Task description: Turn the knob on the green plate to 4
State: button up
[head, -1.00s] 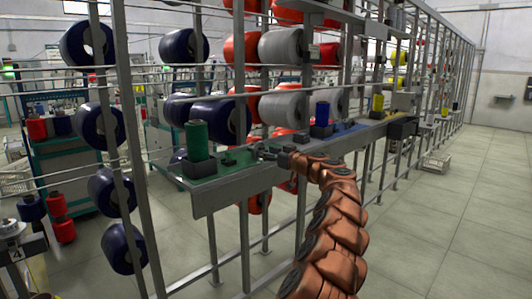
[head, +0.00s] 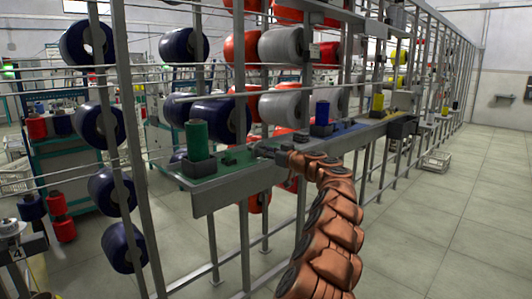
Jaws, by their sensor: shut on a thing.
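The green plate (head: 236,157) lies on the grey shelf of the metal rack, beside a green bobbin (head: 197,140) standing in a dark holder. My gripper (head: 262,150) is at the right end of the green plate, at the tip of my copper-coloured arm. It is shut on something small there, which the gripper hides. The knob and its numbers are too small and covered to make out, so its setting cannot be read.
A blue bobbin (head: 322,113) and a yellow bobbin (head: 377,104) stand farther along the shelf. Large blue, red and grey spools (head: 281,44) hang on the rack above and behind.

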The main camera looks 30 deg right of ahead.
grip_shut()
jog(key=shift+m+p, duration=8.4)
jog(key=shift+m, duration=9.5)
jog(key=shift+f, duration=0.1)
